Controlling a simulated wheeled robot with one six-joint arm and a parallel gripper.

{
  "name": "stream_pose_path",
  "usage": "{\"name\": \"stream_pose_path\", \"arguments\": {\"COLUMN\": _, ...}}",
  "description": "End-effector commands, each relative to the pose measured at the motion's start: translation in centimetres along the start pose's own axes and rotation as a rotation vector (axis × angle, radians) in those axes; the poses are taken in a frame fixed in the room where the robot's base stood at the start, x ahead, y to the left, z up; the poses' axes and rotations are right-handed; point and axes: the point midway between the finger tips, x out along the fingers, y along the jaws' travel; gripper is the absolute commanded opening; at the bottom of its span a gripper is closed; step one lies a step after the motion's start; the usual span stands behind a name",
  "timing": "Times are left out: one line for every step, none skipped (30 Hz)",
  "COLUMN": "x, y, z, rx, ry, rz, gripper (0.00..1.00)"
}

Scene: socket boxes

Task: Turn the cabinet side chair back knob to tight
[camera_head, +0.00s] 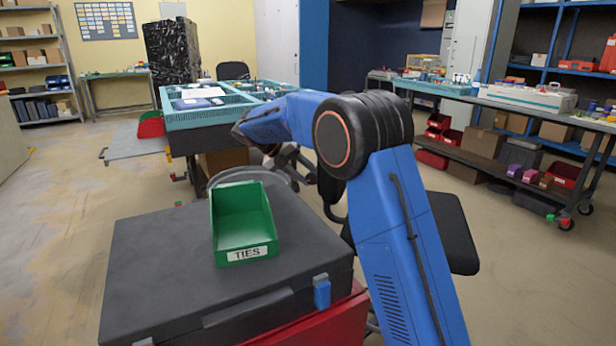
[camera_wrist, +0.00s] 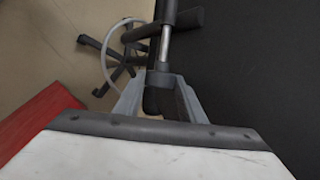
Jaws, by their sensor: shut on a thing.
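In the wrist view my gripper (camera_wrist: 163,104) has its two grey fingers closed on either side of a small dark knob (camera_wrist: 157,100). The knob is in shadow, so its turn angle cannot be read. A metal rod (camera_wrist: 166,45) stands just beyond the fingers. The chair's black base with castors (camera_wrist: 125,62) shows on the floor beyond. A broad black panel (camera_wrist: 260,70) fills the right side; I cannot tell which part it is. In the head view part of the black chair (camera_head: 455,232) shows behind my blue arm, which hides the knob there.
A dark case (camera_head: 150,255) carrying a green TIES bin (camera_head: 243,228) stands front left on something red (camera_head: 345,315). A teal tray table (camera_head: 205,118) stands behind. A workbench (camera_head: 500,100) lines the right. Floor is open at left.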

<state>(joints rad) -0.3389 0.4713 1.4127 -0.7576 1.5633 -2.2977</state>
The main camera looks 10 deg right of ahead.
Motion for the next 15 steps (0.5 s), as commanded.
{"name": "stream_pose_path", "arguments": {"x": -0.03, "y": -0.20, "z": 0.01, "rx": 0.011, "ry": 0.000, "rz": 0.023, "gripper": 0.14}}
{"name": "stream_pose_path", "arguments": {"x": -0.06, "y": -0.24, "z": 0.01, "rx": 0.018, "ry": -0.001, "rz": 0.041, "gripper": 0.14}}
{"name": "stream_pose_path", "arguments": {"x": -0.07, "y": -0.33, "z": 0.00, "rx": 0.028, "ry": -0.001, "rz": 0.063, "gripper": 0.14}}
{"name": "stream_pose_path", "arguments": {"x": -0.04, "y": -0.34, "z": -0.01, "rx": 0.036, "ry": -0.001, "rz": 0.082, "gripper": 0.14}}
{"name": "stream_pose_path", "arguments": {"x": -0.02, "y": -0.37, "z": -0.03, "rx": 0.043, "ry": 0.000, "rz": 0.101, "gripper": 0.14}}
{"name": "stream_pose_path", "arguments": {"x": -0.01, "y": -0.47, "z": -0.01, "rx": 0.054, "ry": -0.001, "rz": 0.128, "gripper": 0.14}}
{"name": "stream_pose_path", "arguments": {"x": -0.01, "y": -0.54, "z": -0.02, "rx": 0.063, "ry": 0.000, "rz": 0.148, "gripper": 0.14}}
{"name": "stream_pose_path", "arguments": {"x": 0.00, "y": -0.58, "z": 0.01, "rx": 0.071, "ry": -0.001, "rz": 0.167, "gripper": 0.14}}
{"name": "stream_pose_path", "arguments": {"x": 0.03, "y": -0.60, "z": -0.03, "rx": 0.081, "ry": 0.000, "rz": 0.193, "gripper": 0.14}}
{"name": "stream_pose_path", "arguments": {"x": 0.02, "y": -0.63, "z": -0.03, "rx": 0.089, "ry": -0.001, "rz": 0.212, "gripper": 0.14}}
{"name": "stream_pose_path", "arguments": {"x": 0.01, "y": -0.69, "z": -0.06, "rx": 0.097, "ry": 0.000, "rz": 0.231, "gripper": 0.14}}
{"name": "stream_pose_path", "arguments": {"x": 0.03, "y": -0.70, "z": -0.05, "rx": 0.107, "ry": 0.000, "rz": 0.255, "gripper": 0.14}}
{"name": "stream_pose_path", "arguments": {"x": 0.06, "y": -0.74, "z": -0.03, "rx": 0.114, "ry": -0.001, "rz": 0.272, "gripper": 0.14}}
{"name": "stream_pose_path", "arguments": {"x": 0.07, "y": -0.77, "z": -0.04, "rx": 0.121, "ry": 0.000, "rz": 0.289, "gripper": 0.14}}
{"name": "stream_pose_path", "arguments": {"x": 0.09, "y": -0.83, "z": -0.05, "rx": 0.130, "ry": -0.001, "rz": 0.310, "gripper": 0.14}}
